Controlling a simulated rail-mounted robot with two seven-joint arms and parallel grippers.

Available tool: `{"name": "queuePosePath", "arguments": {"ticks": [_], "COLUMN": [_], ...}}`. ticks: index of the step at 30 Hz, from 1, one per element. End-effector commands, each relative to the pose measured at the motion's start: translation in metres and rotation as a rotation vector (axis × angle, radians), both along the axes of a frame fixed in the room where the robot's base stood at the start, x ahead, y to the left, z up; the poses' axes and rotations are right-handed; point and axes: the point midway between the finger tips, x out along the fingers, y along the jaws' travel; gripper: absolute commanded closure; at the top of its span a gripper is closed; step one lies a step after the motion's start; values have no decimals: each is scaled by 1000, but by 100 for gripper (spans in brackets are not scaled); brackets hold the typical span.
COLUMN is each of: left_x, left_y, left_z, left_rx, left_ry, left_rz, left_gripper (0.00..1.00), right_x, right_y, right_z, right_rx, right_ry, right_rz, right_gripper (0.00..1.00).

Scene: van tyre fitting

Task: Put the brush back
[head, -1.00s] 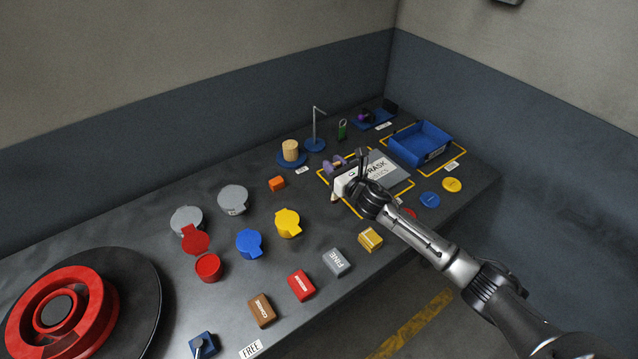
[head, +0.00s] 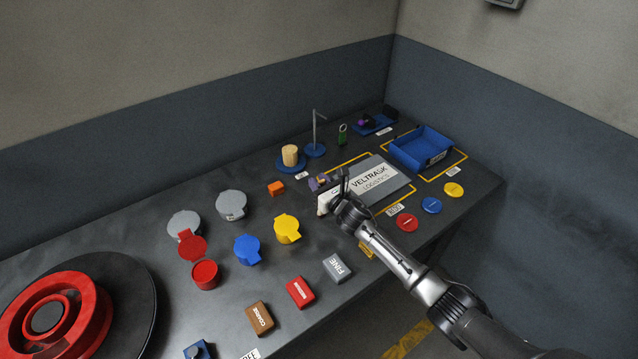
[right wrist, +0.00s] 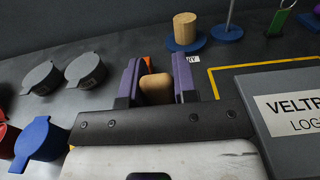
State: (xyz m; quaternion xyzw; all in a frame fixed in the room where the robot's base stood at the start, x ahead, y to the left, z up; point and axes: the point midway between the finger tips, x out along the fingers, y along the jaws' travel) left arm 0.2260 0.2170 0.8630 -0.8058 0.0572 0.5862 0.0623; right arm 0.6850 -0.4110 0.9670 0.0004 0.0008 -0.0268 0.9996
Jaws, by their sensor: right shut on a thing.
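The rest of the brush, with any bristles, is hidden by the gripper. My left gripper is not in view.
A wooden cylinder on a blue disc (head: 290,155), a hooked stand (head: 315,132) and an orange block (head: 276,188) are beyond the gripper. The grey board (head: 385,188) lies right of it, with a blue bin (head: 421,146) behind. Lidded pots (head: 286,228) stand to the left.

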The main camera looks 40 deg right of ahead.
Motion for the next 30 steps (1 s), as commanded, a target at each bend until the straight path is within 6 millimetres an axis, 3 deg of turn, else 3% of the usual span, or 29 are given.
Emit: {"name": "queuePosePath", "arguments": {"ticks": [8, 9, 16, 26, 30], "left_x": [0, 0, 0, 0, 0], "left_y": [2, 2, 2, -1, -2], "left_z": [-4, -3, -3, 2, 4], "left_rx": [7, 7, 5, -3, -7], "left_ry": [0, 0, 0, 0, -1], "left_rz": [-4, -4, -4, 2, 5], "left_gripper": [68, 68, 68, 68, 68], "right_x": [0, 0, 0, 0, -16], "right_y": [0, 0, 0, 0, 0], "right_z": [-4, -3, -3, 2, 0], "right_rx": [-2, -2, -1, 0, -3], "right_ry": [0, 0, 0, 0, 1], "right_rz": [0, 0, 0, 0, 0], "right_gripper": [97, 70, 48, 47, 47]}}
